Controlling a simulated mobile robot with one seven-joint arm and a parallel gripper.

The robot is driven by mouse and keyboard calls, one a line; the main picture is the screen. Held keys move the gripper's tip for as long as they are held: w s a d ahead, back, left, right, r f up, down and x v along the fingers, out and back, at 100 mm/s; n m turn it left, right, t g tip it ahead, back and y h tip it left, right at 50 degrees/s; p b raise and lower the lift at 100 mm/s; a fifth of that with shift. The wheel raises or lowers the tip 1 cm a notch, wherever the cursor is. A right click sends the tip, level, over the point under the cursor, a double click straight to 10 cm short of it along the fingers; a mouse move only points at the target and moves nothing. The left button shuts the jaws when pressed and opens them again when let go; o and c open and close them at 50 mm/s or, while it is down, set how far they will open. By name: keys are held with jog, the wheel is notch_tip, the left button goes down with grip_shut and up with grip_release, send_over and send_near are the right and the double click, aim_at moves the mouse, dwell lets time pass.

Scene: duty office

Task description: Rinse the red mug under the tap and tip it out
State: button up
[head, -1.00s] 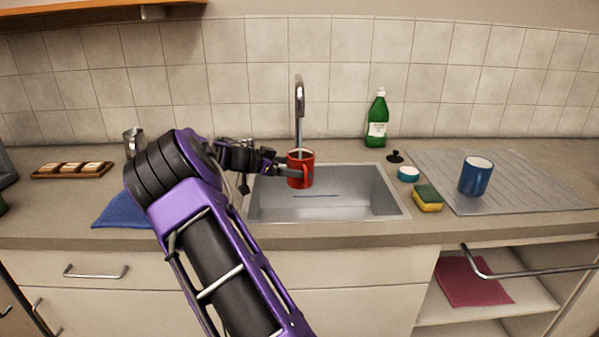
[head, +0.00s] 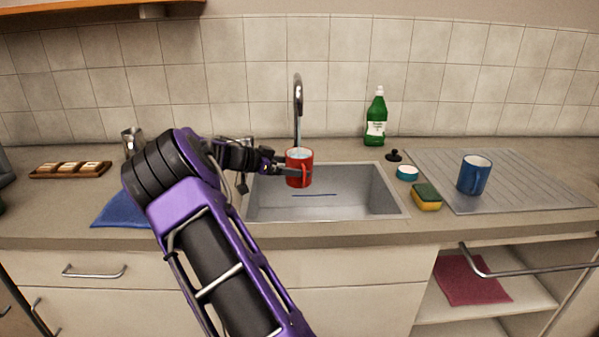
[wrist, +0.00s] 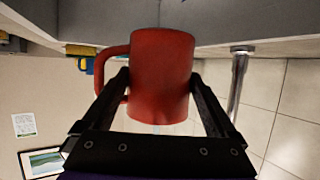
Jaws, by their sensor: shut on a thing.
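The red mug (head: 299,168) is upright above the left part of the sink (head: 350,205), in front of the tap (head: 298,110). Its handle points right. A pale surface shows inside its mouth; I cannot tell for sure whether it is water. My gripper (head: 297,172) comes from the left and is shut around the mug's body. In the wrist view, the red mug (wrist: 160,75) sits between the two dark fingers of my gripper (wrist: 160,88), with the handle at left. The tap (wrist: 237,85) shows to its right.
A green bottle (head: 376,118) stands behind the sink. A black plug (head: 394,155), a blue-and-white round item (head: 407,173) and a sponge (head: 426,198) lie at its right. A blue mug (head: 474,175) stands on the drainboard (head: 520,190). A blue cloth (head: 118,210) lies at left.

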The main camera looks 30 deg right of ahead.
jog(key=shift+r, duration=0.1)
jog(key=s+d, duration=0.5)
jog(key=d, duration=0.1)
jog(key=shift+s+d, duration=0.15)
jog(key=shift+d, duration=0.25)
dwell(0.6)
jog(key=shift+s+a, duration=0.1)
jog(key=shift+a, duration=0.05)
